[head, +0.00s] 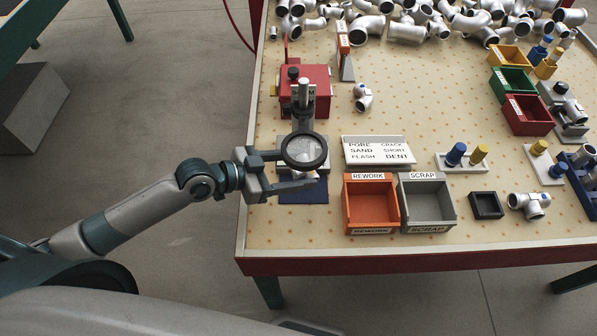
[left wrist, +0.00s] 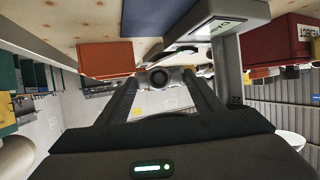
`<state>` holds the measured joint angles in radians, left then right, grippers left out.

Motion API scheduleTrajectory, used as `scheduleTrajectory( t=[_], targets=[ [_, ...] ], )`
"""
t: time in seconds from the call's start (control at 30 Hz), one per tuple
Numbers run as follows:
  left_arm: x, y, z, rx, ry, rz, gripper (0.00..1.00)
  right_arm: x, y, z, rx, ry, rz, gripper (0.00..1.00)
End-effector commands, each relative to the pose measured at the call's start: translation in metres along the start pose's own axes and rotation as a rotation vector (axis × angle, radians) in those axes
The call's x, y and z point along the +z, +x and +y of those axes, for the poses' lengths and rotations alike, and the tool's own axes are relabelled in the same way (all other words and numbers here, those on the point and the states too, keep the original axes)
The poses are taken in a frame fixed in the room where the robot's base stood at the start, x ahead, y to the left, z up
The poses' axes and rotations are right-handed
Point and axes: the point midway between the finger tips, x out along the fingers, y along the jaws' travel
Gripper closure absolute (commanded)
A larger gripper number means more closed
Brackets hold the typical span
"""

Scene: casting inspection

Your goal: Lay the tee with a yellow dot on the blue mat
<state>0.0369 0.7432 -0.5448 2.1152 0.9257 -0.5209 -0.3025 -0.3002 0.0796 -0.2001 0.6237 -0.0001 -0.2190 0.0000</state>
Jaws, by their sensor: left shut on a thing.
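My left gripper (head: 298,170) reaches in from the left under the round magnifier (head: 304,151), above the blue mat (head: 304,194). In the left wrist view it is shut on a grey pipe fitting (left wrist: 160,76), whose round open end shows between the fingertips. In the head view the magnifier and the fingers mostly hide this fitting. No yellow dot can be made out on it, and I cannot tell whether it touches the mat. The mat also shows in the left wrist view (left wrist: 150,14). My right gripper is not in view.
An orange rework bin (head: 371,207) and a grey scrap bin (head: 428,206) stand right of the mat. A defect sign (head: 378,151) stands behind them. A red box (head: 305,88) is behind the magnifier. Loose fittings (head: 363,98) lie about, with many heaped at the back.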

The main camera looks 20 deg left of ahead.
Motion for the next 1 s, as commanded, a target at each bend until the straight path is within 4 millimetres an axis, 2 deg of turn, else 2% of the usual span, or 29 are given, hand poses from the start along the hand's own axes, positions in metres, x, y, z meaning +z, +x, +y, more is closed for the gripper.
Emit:
scheduleTrajectory(
  t=[0.47,0.77,1.0],
  targets=[
    [-0.001,0.006,0.000,0.000,0.001,0.001,0.76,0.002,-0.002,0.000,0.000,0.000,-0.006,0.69],
    [0.027,0.017,0.000,-0.001,-0.001,0.000,0.76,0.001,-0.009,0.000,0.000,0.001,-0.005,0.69],
    [0.030,0.018,0.000,-0.001,0.002,0.001,0.76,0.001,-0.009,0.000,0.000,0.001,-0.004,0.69]
  ],
)
